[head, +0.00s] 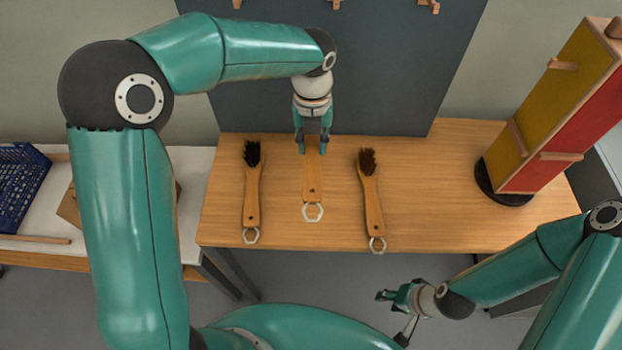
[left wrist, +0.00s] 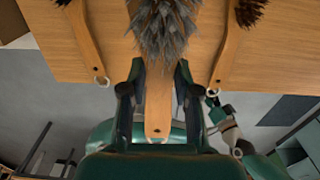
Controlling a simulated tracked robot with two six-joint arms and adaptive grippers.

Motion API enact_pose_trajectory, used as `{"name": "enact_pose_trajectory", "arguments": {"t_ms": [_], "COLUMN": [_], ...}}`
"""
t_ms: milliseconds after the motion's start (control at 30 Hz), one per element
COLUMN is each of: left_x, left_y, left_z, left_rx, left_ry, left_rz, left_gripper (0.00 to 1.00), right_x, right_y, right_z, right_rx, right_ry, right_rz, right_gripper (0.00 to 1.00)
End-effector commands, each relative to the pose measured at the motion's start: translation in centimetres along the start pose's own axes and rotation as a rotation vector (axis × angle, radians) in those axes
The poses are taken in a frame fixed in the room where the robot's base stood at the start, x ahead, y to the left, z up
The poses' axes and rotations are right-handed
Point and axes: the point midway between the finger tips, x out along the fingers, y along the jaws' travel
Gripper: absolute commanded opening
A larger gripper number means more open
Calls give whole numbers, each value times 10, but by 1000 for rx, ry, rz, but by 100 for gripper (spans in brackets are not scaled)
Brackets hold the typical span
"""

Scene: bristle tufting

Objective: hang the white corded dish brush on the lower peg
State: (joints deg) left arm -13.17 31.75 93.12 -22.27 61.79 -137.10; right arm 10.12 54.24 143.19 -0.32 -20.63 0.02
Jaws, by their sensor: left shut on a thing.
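The dish brush with grey-white bristles (left wrist: 165,32) and a pale loop is between my left gripper's fingers; in the head view its wooden handle (head: 312,180) points toward me, loop nearest. My left gripper (head: 312,146) is shut on it, and its fingers also show in the left wrist view (left wrist: 155,95). The arm hides the bristles in the head view. I cannot tell whether the brush touches the table. A yellow and red stand (head: 548,110) at the right bears wooden pegs, one low on its yellow face (head: 517,138) and one higher (head: 561,65). My right gripper (head: 386,296) is empty, low in front of the table.
A black-bristled brush (head: 252,190) lies to the left and a brown-bristled brush (head: 371,200) to the right on the wooden table (head: 430,190). A dark board (head: 400,70) stands behind, with pegs at its top. A blue crate (head: 20,180) is far left. Table between brown brush and stand is clear.

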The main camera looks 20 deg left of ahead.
Motion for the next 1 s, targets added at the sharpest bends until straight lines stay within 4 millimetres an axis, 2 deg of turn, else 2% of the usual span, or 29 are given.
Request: {"name": "enact_pose_trajectory", "arguments": {"t_ms": [33, 200, 400, 633, 833, 1000], "left_x": [15, 60, 97, 114, 139, 145], "left_y": [1, 0, -1, -1, -1, -2], "left_z": [-2, -1, -1, 0, -1, 0], "left_rx": [1, 2, 2, 3, 3, 3], "left_ry": [7, 6, 2, 2, 3, -1], "left_rz": [4, 4, 0, 1, 2, -1], "left_gripper": [0, 0, 0, 0, 0, 0], "right_x": [-2, -5, -7, -8, -16, -15], "right_y": [-1, -2, -3, -3, -6, -6], "right_z": [0, 0, 0, 0, 0, 0], "right_rx": [0, 0, 0, 0, 0, 0], "right_ry": [0, 0, 0, 0, 0, 0], "right_rz": [0, 0, 0, 0, 0, 0], "right_gripper": [40, 40, 40, 40, 40, 40]}}
